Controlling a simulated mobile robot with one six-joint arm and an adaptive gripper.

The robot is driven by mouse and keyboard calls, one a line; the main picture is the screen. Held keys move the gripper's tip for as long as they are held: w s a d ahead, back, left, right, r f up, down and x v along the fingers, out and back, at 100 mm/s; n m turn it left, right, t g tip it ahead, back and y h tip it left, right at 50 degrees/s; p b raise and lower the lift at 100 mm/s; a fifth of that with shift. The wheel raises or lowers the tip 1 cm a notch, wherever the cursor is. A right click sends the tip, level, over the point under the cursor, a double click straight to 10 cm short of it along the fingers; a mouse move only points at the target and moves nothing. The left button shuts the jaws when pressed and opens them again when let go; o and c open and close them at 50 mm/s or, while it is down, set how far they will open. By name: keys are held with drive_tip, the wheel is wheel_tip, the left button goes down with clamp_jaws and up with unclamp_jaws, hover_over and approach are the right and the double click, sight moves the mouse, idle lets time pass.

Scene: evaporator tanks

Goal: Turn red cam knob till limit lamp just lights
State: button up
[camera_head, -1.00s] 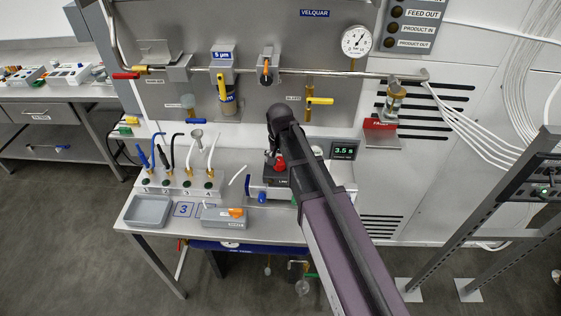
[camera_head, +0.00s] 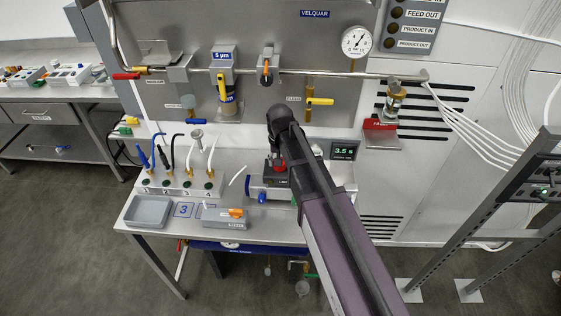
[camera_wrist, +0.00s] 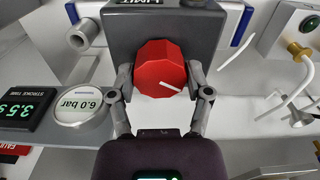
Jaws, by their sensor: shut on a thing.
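The red cam knob (camera_wrist: 160,70) is a faceted red disc with a white pointer line, which points to the lower right in the wrist view. It sits on a dark grey block (camera_wrist: 205,27) with a partly cut-off "LIMIT" label. My gripper (camera_wrist: 160,80) has one finger on each side of the knob and is shut on it. In the head view only a bit of the red knob (camera_head: 279,168) shows beside my arm. I cannot make out the limit lamp in either view.
A "STROKE TIME" display (camera_head: 343,150) reads 3.5 s. A round gauge (camera_wrist: 76,106) beside the block reads 6.0 bar.

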drive_tip(key=o, duration=1.1)
drive_tip(key=shift+o, duration=0.2)
drive_tip(key=shift+m, duration=0.4)
